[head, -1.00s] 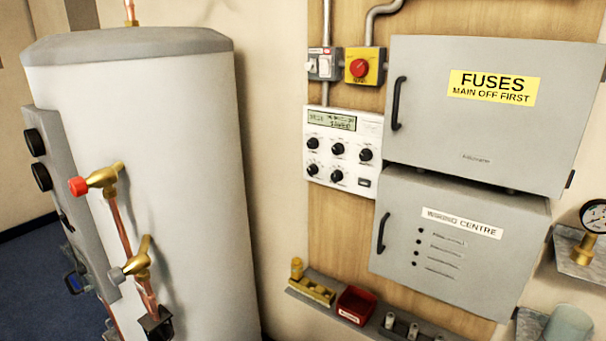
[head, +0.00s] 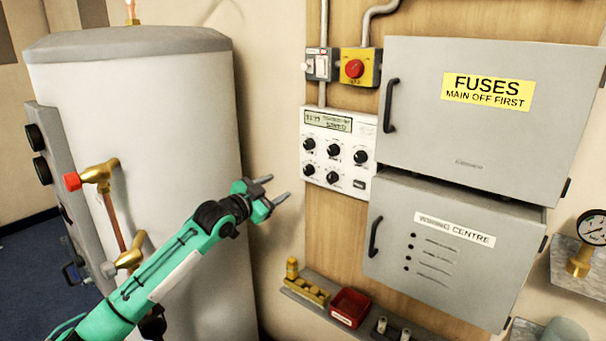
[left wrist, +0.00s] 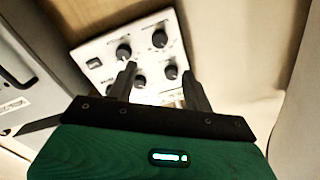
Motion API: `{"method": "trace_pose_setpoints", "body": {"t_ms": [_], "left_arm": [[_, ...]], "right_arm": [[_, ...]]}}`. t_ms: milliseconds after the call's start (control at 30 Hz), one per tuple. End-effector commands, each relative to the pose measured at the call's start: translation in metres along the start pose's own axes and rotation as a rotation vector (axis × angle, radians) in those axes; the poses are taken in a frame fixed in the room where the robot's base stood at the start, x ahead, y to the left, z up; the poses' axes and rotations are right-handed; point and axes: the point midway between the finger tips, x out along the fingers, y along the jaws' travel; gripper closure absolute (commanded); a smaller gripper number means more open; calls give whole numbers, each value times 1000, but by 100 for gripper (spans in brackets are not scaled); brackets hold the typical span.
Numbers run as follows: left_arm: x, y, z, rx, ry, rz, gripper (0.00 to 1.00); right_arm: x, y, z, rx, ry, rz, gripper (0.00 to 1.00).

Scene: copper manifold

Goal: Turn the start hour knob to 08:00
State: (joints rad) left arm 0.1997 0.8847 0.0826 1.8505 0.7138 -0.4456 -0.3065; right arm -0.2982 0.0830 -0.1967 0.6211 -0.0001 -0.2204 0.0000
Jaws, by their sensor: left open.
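The white control panel (head: 368,136) is fixed to the wooden board and carries a small display (head: 328,121) above two rows of black knobs, such as the upper left knob (head: 309,144). Which knob is the start hour knob cannot be read. My left gripper (head: 280,188) is open and empty, left of and a little below the panel, apart from it. In the left wrist view the gripper (left wrist: 160,82) has its two fingers spread, with the panel (left wrist: 105,45) and its knobs beyond them, seen upside down. My right gripper is not in view.
A large white cylinder (head: 140,90) with brass valves stands at left. A grey fuse box (head: 430,140) and wiring centre box (head: 400,215) are right of the panel. A red switch (head: 354,69) sits above it. A shelf with a red bin (head: 350,302) is below.

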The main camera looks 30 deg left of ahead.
Motion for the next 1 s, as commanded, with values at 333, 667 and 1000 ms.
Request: {"method": "trace_pose_setpoints", "body": {"t_ms": [333,667,1000], "left_arm": [[49,-1,-3,-2,1,-1,48],[98,-1,-2,-3,0,-1,48],[125,0,0,0,0,0,48]], "right_arm": [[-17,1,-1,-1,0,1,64],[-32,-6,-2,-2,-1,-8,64],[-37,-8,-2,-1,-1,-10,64]]}}
